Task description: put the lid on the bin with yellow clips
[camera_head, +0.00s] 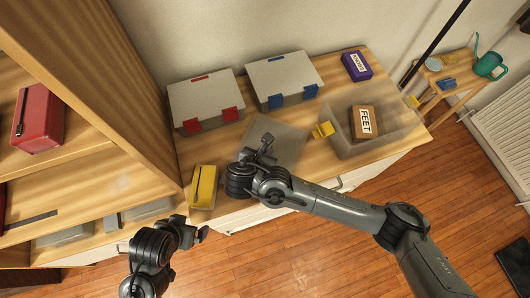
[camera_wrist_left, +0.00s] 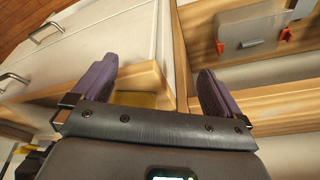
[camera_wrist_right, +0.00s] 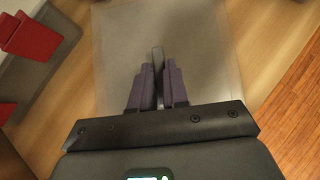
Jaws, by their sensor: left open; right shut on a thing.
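The clear bin with yellow clips (camera_head: 345,140) stands open at the right of the worktop, a brown box labelled FEET (camera_head: 364,121) inside it. One yellow clip (camera_head: 322,130) sticks out at its left side, another (camera_head: 412,101) at its right. The flat grey lid (camera_head: 289,142) is left of the bin, apart from it. My right gripper (camera_head: 260,152) is shut on the lid's upright handle (camera_wrist_right: 158,58); the lid (camera_wrist_right: 205,45) spreads out beyond the fingers. I cannot tell whether it touches the worktop. My left gripper (camera_head: 201,234) is open and empty in front of the worktop.
A bin with red clips (camera_head: 205,97) and one with blue clips (camera_head: 283,75) stand lidded at the back. A purple box (camera_head: 357,66) is behind the open bin. A yellow box (camera_head: 203,187) sits at the front left. A shelf unit (camera_head: 110,110) borders the left.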

